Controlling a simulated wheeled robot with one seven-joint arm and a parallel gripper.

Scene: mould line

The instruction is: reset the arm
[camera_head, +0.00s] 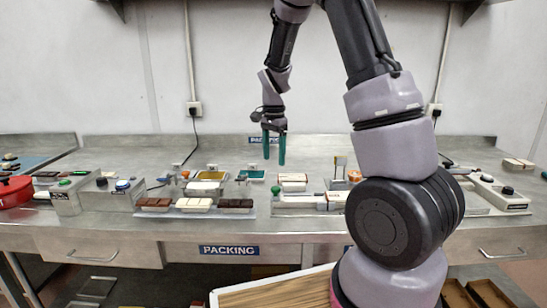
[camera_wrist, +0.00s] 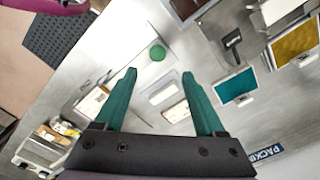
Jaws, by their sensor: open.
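My gripper (camera_head: 274,147) hangs above the middle of the steel bench (camera_head: 318,239), its two green fingers pointing down and apart. In the wrist view my gripper (camera_wrist: 160,78) is open, with nothing held between the fingers. Below it, apart from the fingers, lie pale blocks and a round green button (camera_wrist: 157,53). My arm comes down from the top of the head view, and its large near links hide part of the bench's right side.
Brown and white bars (camera_head: 195,204) lie on a tray at the bench front. A teal panel (camera_wrist: 235,87) shows in the wrist view. Air around the gripper looks clear.

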